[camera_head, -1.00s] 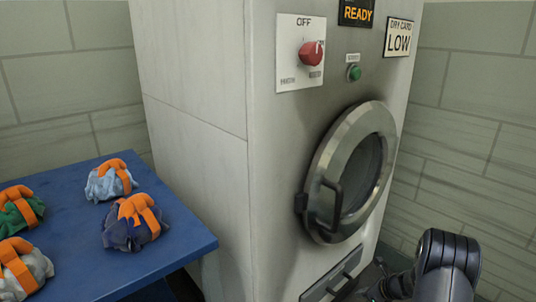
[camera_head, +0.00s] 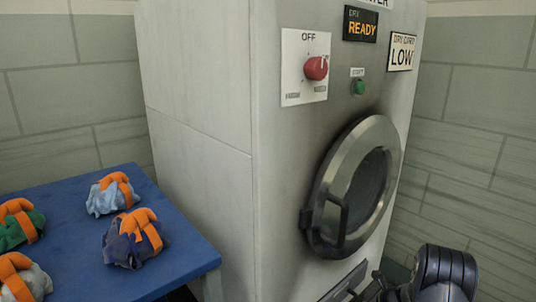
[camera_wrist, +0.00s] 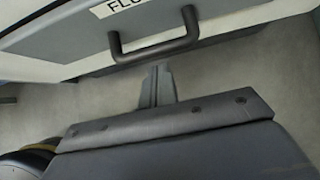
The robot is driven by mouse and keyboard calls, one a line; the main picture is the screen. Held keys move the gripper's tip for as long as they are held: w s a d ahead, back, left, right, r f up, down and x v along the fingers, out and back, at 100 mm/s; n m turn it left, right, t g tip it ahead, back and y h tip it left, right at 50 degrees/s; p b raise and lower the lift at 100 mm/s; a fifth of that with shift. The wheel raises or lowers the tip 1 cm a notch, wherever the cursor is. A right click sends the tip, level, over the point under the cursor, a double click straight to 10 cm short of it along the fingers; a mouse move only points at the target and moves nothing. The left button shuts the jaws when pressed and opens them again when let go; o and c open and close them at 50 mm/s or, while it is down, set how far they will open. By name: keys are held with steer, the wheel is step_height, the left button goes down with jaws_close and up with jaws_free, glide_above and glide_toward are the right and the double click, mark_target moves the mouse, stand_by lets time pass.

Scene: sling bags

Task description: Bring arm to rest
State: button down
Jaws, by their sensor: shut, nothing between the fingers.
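My arm (camera_head: 440,275) shows at the lower right of the head view, low in front of the dryer. My gripper (camera_wrist: 158,84) is in the middle of the wrist view, its fingers together with nothing between them. The fingertips point toward a dark bar handle (camera_wrist: 155,45) on a light panel with a partly cut-off label. Whether they touch the handle is hard to tell; a strip of floor shows around the fingers.
The dryer (camera_head: 200,120) has a closed round door (camera_head: 352,185), a red knob (camera_head: 316,68), a green button (camera_head: 359,88) and a READY sign (camera_head: 361,25). A blue table (camera_head: 185,262) at left holds several orange-strapped sling bags (camera_head: 135,238). Bare floor (camera_wrist: 215,75) lies below the panel.

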steer(key=s+d+f+p+v, duration=0.1)
steer(key=p+v, duration=0.3)
steer(key=v, duration=0.8)
steer(key=w+a+r+b+x, duration=0.2)
steer(key=b+x, duration=0.2)
steer(key=x, duration=1)
steer(key=s+d+b, duration=0.1)
steer(key=s+d, duration=1.3)
steer(key=s, duration=0.2)
steer(key=s+d+f+p+v, duration=0.1)
steer(key=p+v, duration=0.3)
steer(key=v, duration=0.9)
steer(key=shift+s+d+f+p, duration=0.3)
steer(key=shift+s+f+p, duration=0.1)
steer(key=shift+s, duration=0.2)
steer(key=shift+r, duration=0.1)
